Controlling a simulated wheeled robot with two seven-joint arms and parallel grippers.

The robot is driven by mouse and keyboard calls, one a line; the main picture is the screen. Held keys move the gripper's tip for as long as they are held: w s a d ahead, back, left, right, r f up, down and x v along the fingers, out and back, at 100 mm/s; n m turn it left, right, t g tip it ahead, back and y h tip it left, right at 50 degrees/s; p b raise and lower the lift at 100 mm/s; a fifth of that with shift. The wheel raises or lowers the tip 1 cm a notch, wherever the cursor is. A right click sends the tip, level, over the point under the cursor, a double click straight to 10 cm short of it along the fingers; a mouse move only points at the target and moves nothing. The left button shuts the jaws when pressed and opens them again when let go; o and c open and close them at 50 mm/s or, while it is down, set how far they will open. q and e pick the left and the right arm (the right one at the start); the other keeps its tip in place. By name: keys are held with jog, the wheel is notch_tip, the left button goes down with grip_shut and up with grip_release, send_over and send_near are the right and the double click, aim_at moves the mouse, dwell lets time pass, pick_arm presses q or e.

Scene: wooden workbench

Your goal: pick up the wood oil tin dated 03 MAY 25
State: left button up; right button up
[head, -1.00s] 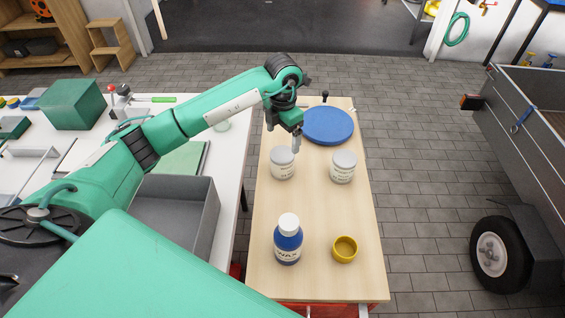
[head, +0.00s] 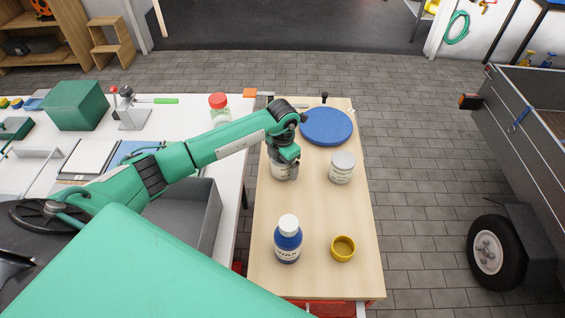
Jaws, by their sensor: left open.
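Two white tins with grey lids stand upright on the wooden workbench (head: 315,222). The left tin (head: 281,173) is partly covered by my left gripper (head: 285,176), which is open and points down over its top. I cannot tell whether the fingers touch it. The right tin (head: 342,168) stands apart, fully in view. Both carry printed labels, but the dates are too small to read, so I cannot tell which is dated 03 MAY 25. My right gripper is not in view.
A blue round disc (head: 326,126) lies behind the tins. A blue bottle with a white cap (head: 288,240) and a yellow cup (head: 342,248) stand in front. A white table (head: 231,183) with a grey bin (head: 206,215) is at left. The bench middle is clear.

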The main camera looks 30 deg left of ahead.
pick_arm(q)
jog(key=c, duration=1.3)
jog(key=shift+r, duration=0.1)
